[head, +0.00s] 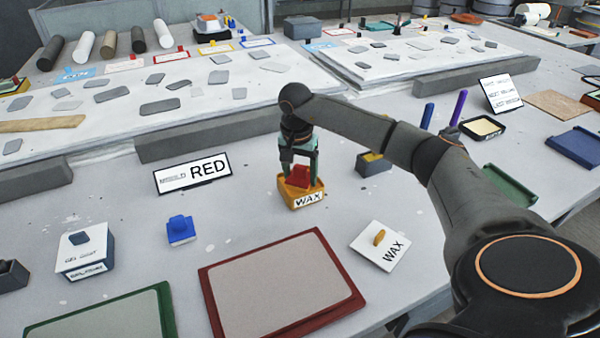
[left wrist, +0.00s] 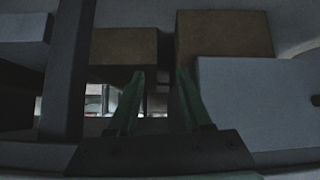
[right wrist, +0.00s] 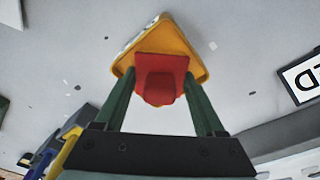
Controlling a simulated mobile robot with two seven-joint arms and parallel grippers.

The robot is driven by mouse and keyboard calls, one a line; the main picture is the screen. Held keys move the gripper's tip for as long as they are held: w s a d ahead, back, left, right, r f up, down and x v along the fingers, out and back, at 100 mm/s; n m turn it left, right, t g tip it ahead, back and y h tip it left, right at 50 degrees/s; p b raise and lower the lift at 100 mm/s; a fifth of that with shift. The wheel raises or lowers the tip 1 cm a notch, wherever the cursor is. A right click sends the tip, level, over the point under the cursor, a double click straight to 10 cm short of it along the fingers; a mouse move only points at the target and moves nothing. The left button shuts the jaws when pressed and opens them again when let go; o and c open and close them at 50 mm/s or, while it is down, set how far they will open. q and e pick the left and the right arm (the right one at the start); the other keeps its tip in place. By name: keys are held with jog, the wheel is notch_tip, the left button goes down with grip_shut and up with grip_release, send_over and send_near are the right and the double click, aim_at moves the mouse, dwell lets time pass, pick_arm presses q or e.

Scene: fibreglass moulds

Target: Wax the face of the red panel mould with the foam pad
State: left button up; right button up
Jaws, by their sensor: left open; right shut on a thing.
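The red panel mould (head: 285,283) lies at the front middle of the table in the head view, a pale grey face inside a dark red rim. My right gripper (head: 301,166) is shut on the red foam pad (head: 299,178), over the yellow wax tub (head: 305,199) behind the mould. In the right wrist view the pad (right wrist: 160,75) is between the green fingers, with the tub (right wrist: 181,38) beyond it. Whether the pad touches wax is hidden. My left gripper (left wrist: 157,92) is open and empty in the left wrist view, away from the mould.
A white WAX lid (head: 394,252) with an orange knob lies right of the tub. A RED sign (head: 192,172) stands behind. A blue pad (head: 180,231) and a gel coat box (head: 85,256) are to the left. A green-rimmed mould (head: 105,318) lies left of the red one.

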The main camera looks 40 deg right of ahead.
aim_at(301, 164)
jog(key=shift+r+p, duration=2.9)
jog(key=shift+r, duration=0.65)
jog(key=shift+f, duration=0.1)
